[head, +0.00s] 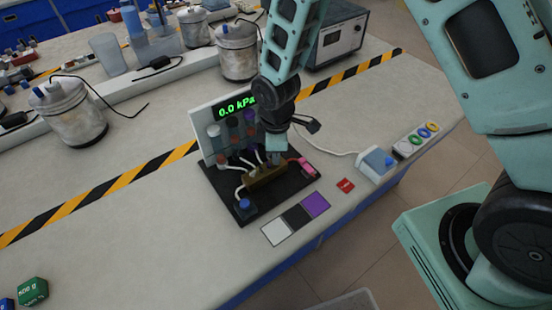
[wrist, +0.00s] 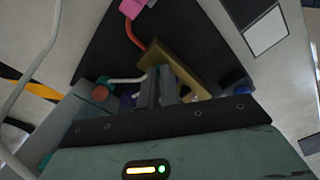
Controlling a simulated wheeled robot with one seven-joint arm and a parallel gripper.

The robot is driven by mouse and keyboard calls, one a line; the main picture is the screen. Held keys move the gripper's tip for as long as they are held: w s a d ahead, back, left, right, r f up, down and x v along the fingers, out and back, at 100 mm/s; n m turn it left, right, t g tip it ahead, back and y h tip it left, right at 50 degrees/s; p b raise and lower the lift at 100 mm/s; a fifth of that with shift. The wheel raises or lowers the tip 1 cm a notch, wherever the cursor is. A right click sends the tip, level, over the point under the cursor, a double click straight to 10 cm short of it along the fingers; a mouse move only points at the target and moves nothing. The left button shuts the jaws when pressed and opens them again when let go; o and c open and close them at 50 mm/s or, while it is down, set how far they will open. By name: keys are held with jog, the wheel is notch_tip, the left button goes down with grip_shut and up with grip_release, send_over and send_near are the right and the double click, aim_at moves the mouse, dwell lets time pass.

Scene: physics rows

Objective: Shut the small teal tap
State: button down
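A brass block (head: 266,176) with white tubes stands on a black base (head: 222,181) in front of a panel whose display (head: 235,106) reads 0.0 kPa. My gripper (head: 277,158) points down just over the block. In the wrist view the fingers (wrist: 159,88) are close together in front of the brass block (wrist: 182,66); whether anything is between them is hidden. I cannot clearly make out the small teal tap; my gripper covers part of the block. A pink part (head: 303,169) is at the block's right end, also in the wrist view (wrist: 139,8).
A blue-capped part (head: 244,206) sits at the base's front corner. White, black and purple squares (head: 297,217) and a red tag (head: 345,185) lie in front. A blue-topped box (head: 377,162) stands right. Metal pots (head: 70,112) stand behind the striped tape. The front left bench is mostly clear.

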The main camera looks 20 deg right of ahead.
jog(key=m, duration=0.5)
jog(key=shift+m, duration=1)
jog(key=shift+p, duration=0.3)
jog(key=shift+m+p, duration=0.3)
jog(key=shift+m, duration=0.9)
jog(key=c, duration=1.9)
grip_release()
jog(key=shift+m, duration=0.7)
jog(key=shift+c, duration=0.2)
